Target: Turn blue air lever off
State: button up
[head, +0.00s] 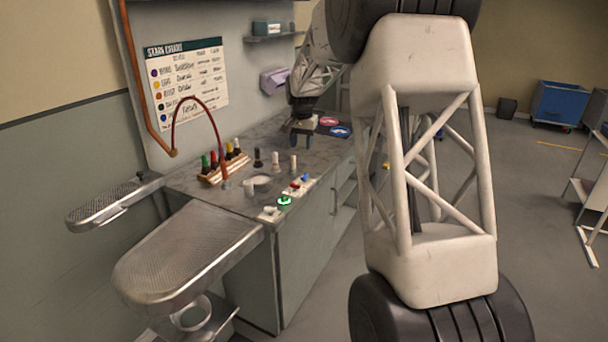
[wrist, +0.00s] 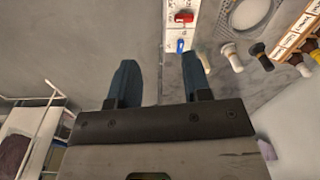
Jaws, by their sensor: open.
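The blue air lever (wrist: 180,46) sits on a white panel strip (wrist: 170,38) in the wrist view, just beyond my fingertips and nearer the right finger. A red lever (wrist: 184,17) is beside it on the same strip. My gripper (wrist: 159,74) is open, with nothing between its two dark blue fingers. In the head view the blue lever (head: 304,179) is small, on the front edge of the counter, and my gripper (head: 301,140) is above and behind it, apart from it. The lever's exact angle is too small to tell.
A metal pressing board (head: 190,255) juts out at front left. A red hose (head: 200,99) arches over the rack.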

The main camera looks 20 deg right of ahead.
jog(key=m, duration=0.2)
send_over(304, 175)
jog(key=shift+g, duration=0.3)
notch_tip(304, 175, down, 13)
jog(key=shift+w+r, duration=0.1)
jog(key=shift+r, duration=0.05)
jog(key=shift+f, duration=3.9)
grip_shut()
